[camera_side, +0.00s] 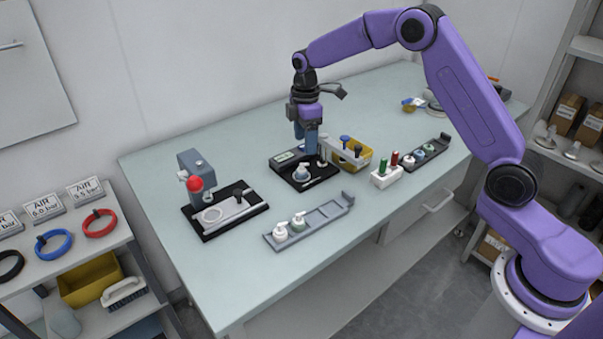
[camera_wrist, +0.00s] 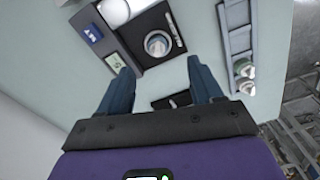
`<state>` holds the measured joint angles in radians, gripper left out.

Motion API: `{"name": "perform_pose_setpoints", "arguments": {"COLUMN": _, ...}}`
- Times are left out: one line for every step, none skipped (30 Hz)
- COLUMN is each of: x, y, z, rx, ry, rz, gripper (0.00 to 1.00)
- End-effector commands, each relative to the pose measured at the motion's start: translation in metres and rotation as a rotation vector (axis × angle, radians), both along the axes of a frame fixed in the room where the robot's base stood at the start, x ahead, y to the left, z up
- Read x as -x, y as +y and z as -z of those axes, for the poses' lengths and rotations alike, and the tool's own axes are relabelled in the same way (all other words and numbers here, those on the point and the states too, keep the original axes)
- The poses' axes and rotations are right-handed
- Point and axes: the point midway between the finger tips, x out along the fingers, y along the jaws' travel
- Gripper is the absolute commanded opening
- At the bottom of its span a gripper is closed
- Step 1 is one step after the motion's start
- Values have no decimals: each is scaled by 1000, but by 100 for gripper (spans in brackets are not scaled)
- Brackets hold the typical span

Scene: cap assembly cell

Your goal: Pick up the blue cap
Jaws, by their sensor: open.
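A bluish-white capped piece (camera_side: 301,171) stands on the black fixture (camera_side: 310,185) at the middle of the table. In the wrist view a round piece with a bluish ring (camera_wrist: 158,44) sits on a dark plate. A piece with a blue part (camera_side: 419,154) also stands in the dark tray (camera_side: 437,147) at the right; I cannot tell which is the named cap. My gripper (camera_side: 305,140) points down above the back of the fixture. In the wrist view its two fingers (camera_wrist: 161,80) are apart with nothing held between them.
A grey tray (camera_side: 325,217) with a white and a greenish piece lies at the front. A press with a red knob (camera_side: 196,184) stands at the left. A yellow bin (camera_side: 350,160) and a white block with red and green pegs (camera_side: 387,178) are right of my gripper.

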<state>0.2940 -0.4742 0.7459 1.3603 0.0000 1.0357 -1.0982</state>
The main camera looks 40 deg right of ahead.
Motion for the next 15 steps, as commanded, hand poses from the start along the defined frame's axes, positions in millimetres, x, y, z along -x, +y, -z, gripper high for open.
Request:
{"name": "perform_pose_setpoints", "arguments": {"x": 1, "y": 0, "z": 11, "rx": 1, "ry": 4, "rz": 0, "gripper": 65}}
{"name": "perform_pose_setpoints", "arguments": {"x": 1, "y": 0, "z": 16, "rx": 1, "ry": 4, "rz": -1, "gripper": 65}}
{"name": "perform_pose_setpoints", "arguments": {"x": 1, "y": 0, "z": 22, "rx": 1, "ry": 4, "rz": -1, "gripper": 65}}
{"name": "perform_pose_setpoints", "arguments": {"x": 1, "y": 0, "z": 26, "rx": 1, "ry": 4, "rz": -1, "gripper": 65}}
{"name": "perform_pose_setpoints", "arguments": {"x": 0, "y": 0, "z": 30, "rx": 0, "ry": 2, "rz": 0, "gripper": 65}}
{"name": "perform_pose_setpoints", "arguments": {"x": 0, "y": 0, "z": 34, "rx": 0, "ry": 2, "rz": 0, "gripper": 65}}
{"name": "perform_pose_setpoints", "arguments": {"x": 0, "y": 0, "z": 37, "rx": 0, "ry": 2, "rz": 0, "gripper": 65}}
{"name": "perform_pose_setpoints", "arguments": {"x": 0, "y": 0, "z": 39, "rx": 0, "ry": 2, "rz": 0, "gripper": 65}}
{"name": "perform_pose_setpoints", "arguments": {"x": 0, "y": 0, "z": 41, "rx": 0, "ry": 0, "rz": 0, "gripper": 65}}
{"name": "perform_pose_setpoints", "arguments": {"x": 0, "y": 0, "z": 42, "rx": 0, "ry": 0, "rz": 0, "gripper": 65}}
{"name": "perform_pose_setpoints", "arguments": {"x": 0, "y": 0, "z": 43, "rx": 0, "ry": 0, "rz": 0, "gripper": 65}}
{"name": "perform_pose_setpoints", "arguments": {"x": -1, "y": 1, "z": 45, "rx": 0, "ry": 0, "rz": 0, "gripper": 65}}
{"name": "perform_pose_setpoints", "arguments": {"x": -1, "y": 1, "z": 47, "rx": 0, "ry": 1, "rz": -1, "gripper": 65}}
{"name": "perform_pose_setpoints", "arguments": {"x": -1, "y": 1, "z": 51, "rx": 0, "ry": 2, "rz": -1, "gripper": 65}}
{"name": "perform_pose_setpoints", "arguments": {"x": -2, "y": 2, "z": 55, "rx": 0, "ry": 3, "rz": -1, "gripper": 65}}
